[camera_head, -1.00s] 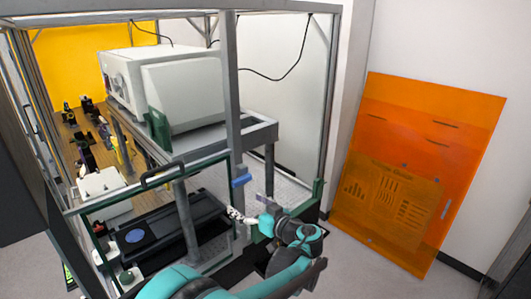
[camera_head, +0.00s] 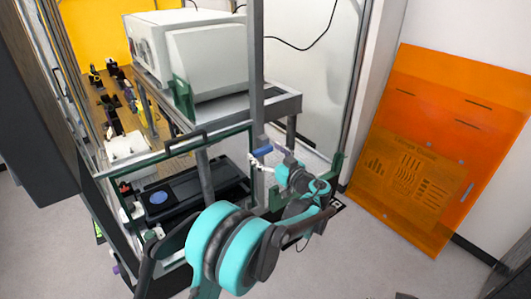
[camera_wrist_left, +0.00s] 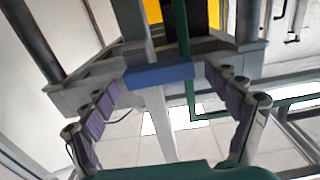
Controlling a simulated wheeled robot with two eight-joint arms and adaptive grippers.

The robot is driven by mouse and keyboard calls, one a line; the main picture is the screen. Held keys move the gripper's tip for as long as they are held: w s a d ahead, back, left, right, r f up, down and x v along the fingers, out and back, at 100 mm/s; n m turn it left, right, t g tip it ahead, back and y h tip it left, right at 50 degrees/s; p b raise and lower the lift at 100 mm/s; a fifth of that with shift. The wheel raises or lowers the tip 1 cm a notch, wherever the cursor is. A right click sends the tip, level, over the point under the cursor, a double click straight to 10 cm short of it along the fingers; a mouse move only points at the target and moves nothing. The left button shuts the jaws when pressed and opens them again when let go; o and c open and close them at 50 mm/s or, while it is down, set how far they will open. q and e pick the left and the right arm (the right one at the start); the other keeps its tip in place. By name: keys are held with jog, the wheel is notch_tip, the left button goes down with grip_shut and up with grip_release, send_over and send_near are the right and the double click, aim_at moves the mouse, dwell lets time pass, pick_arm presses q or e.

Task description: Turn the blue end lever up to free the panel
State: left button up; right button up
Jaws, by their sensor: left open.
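The blue end lever (camera_head: 262,150) sits on the grey corner post of the frame, at the right end of the green-edged clear panel (camera_head: 222,133). In the left wrist view the lever (camera_wrist_left: 160,74) is a blue bar lying nearly level across the grey post. My left gripper (camera_head: 260,166) is just below the lever in the head view. In the left wrist view its purple-padded fingers (camera_wrist_left: 162,88) are spread wide, one on each side of the lever, with visible gaps. Nothing is held. My right gripper is not in view.
A black handle (camera_head: 186,139) is on the panel's top edge. Behind the panel lies a black instrument (camera_head: 190,190) with a blue disc. A white box unit (camera_head: 200,60) stands on the shelf. An orange sheet (camera_head: 440,110) leans on the wall at right. Floor is clear between.

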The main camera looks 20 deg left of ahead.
aim_at(267, 141)
pick_arm(q)
jog(key=c, duration=1.2)
jog(key=shift+o, duration=0.2)
jog(key=m, duration=0.2)
jog(key=m+b, duration=0.1)
jog(key=shift+w+d+r+m, duration=0.1)
jog(key=shift+w+r+m, duration=0.05)
jog(key=shift+r+m, duration=0.25)
jog(key=m, duration=0.1)
jog(key=m+b, duration=0.1)
jog(key=m, duration=0.2)
jog(key=shift+w+d+r+m, duration=0.2)
jog(key=shift+w+r+m, duration=0.05)
jog(key=shift+r+m, duration=0.1)
jog(key=m, duration=0.1)
jog(key=m+b, duration=0.1)
jog(key=m, duration=0.2)
jog(key=shift+w+d+r, duration=0.2)
jog(key=shift+w+d, duration=0.1)
jog(key=shift+w, duration=0.05)
jog(key=shift+w+d+m+b, duration=0.15)
jog(key=shift+w+m+b, duration=0.1)
jog(key=shift+m, duration=1)
jog(key=shift+w+d+m+b, duration=0.15)
jog(key=shift+m+b, duration=0.1)
jog(key=shift+m, duration=0.95)
